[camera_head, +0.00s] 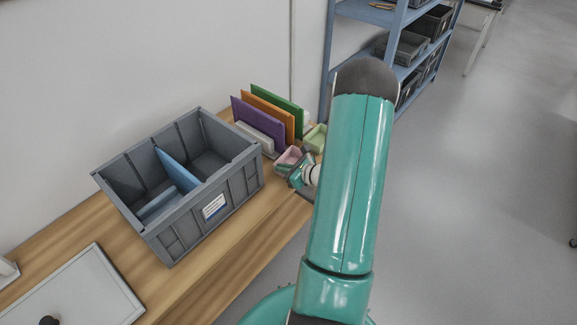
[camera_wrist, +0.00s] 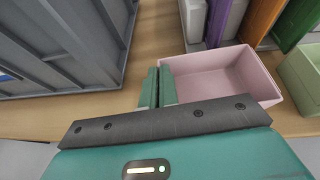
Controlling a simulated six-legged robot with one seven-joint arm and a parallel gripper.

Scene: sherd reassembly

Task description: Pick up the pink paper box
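The pink paper box (camera_wrist: 215,75) is an open-topped, shallow box on the wooden table in the wrist view. It also shows in the head view (camera_head: 290,155), partly covered by my gripper. My gripper (camera_wrist: 158,88) is at the box's left side in the wrist view. Its two teal fingers stand close together, with a narrow gap. The right finger overlaps the box's left edge in the picture. My gripper's body hides the near left part of the box, so whether the fingers hold its wall is not visible.
A large grey divided crate (camera_head: 248,165) stands left of the box. Purple (camera_head: 255,125), orange (camera_head: 268,110) and green (camera_head: 278,102) upright panels stand behind it. A light green box (camera_wrist: 303,72) sits close on the right. A grey tray (camera_head: 85,285) lies at the table's near end.

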